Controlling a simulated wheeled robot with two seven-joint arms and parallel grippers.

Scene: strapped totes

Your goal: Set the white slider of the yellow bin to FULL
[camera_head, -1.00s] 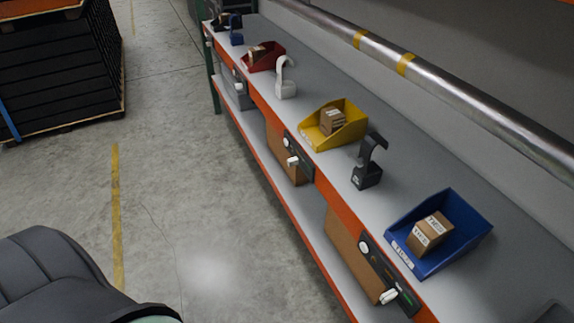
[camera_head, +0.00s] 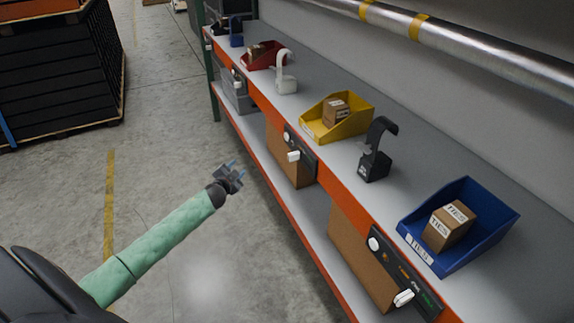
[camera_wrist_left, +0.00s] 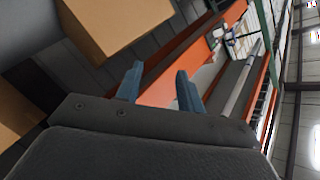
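The yellow bin (camera_head: 352,126) stands on the grey shelf with a brown box in it. Below it, on the orange shelf edge, is a dark slider panel (camera_head: 302,154) with a white slider (camera_head: 293,156) near its left part; its markings are too small to read. My left gripper (camera_head: 234,176) is over the floor, left of the shelf edge and apart from the slider. Its two blue-grey fingers stand apart with nothing between them in the left wrist view (camera_wrist_left: 158,88). My right gripper is in neither view.
A blue bin (camera_head: 480,235) and its panel (camera_head: 405,272) are nearer me; a red bin (camera_head: 272,62) is farther. A black hooked stand (camera_head: 375,165) and a white one (camera_head: 286,80) are on the shelf. Cardboard boxes sit below. Open floor lies left.

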